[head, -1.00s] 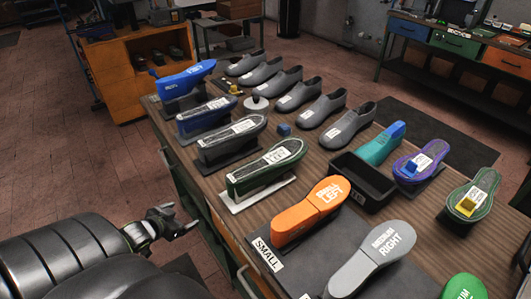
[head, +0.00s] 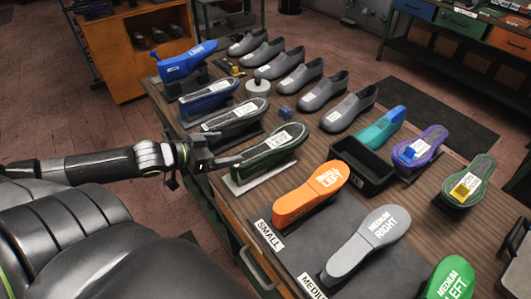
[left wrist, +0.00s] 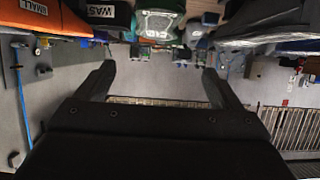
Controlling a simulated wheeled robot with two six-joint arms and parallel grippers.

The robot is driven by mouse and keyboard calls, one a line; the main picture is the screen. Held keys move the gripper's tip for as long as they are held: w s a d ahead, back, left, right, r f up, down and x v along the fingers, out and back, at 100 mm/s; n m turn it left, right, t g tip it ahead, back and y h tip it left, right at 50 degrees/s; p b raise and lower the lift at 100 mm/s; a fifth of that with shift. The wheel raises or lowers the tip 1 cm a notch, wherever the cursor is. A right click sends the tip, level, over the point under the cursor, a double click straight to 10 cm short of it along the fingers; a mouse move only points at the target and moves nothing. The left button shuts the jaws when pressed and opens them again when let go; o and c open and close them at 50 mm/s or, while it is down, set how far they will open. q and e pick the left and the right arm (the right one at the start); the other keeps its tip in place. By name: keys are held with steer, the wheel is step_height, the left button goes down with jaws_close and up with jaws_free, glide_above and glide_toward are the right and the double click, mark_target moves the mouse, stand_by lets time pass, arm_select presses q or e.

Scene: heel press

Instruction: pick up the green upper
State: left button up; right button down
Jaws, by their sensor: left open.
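The green upper (head: 270,148) is a dark green shoe piece with a white label. It rests on a pale stand near the table's left edge in the head view. It appears to be the green piece with a white label at the top middle of the left wrist view (left wrist: 160,22). My left gripper (head: 222,164) is open and empty, just left of the green upper's near end and apart from it. Its two spread fingers show in the left wrist view (left wrist: 160,70), with the green piece beyond them. My right gripper is not in view.
Black (head: 236,117) and blue (head: 209,98) uppers stand in a row behind the green one. An orange sole form (head: 311,194) stands in front, on a dark mat (head: 300,240). A black bin (head: 365,168) and several grey shoes sit to the right.

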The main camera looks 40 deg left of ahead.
arm_select(q)
steer(key=b, duration=0.7)
glide_toward(266, 147)
steer(key=w, duration=0.2)
steer(key=shift+w+a+r, duration=0.1)
steer(key=shift+w+a, duration=0.05)
steer(key=shift+w, duration=0.7)
steer(key=shift+w+d+f, duration=0.25)
steer(key=shift+d+f, duration=0.15)
steer(key=shift+f, duration=0.05)
steer(key=shift+s+d+f+x, duration=0.1)
steer(key=shift+f+x, duration=0.05)
steer(key=shift+x, duration=0.6)
steer(key=shift+s+d+f+x, duration=0.1)
steer(key=shift+x, duration=0.65)
steer(key=shift+s+f+x, duration=0.1)
steer(key=shift+f+x, duration=0.05)
steer(key=shift+x, duration=0.6)
steer(key=shift+w, duration=0.1)
steer(key=c, duration=1.1)
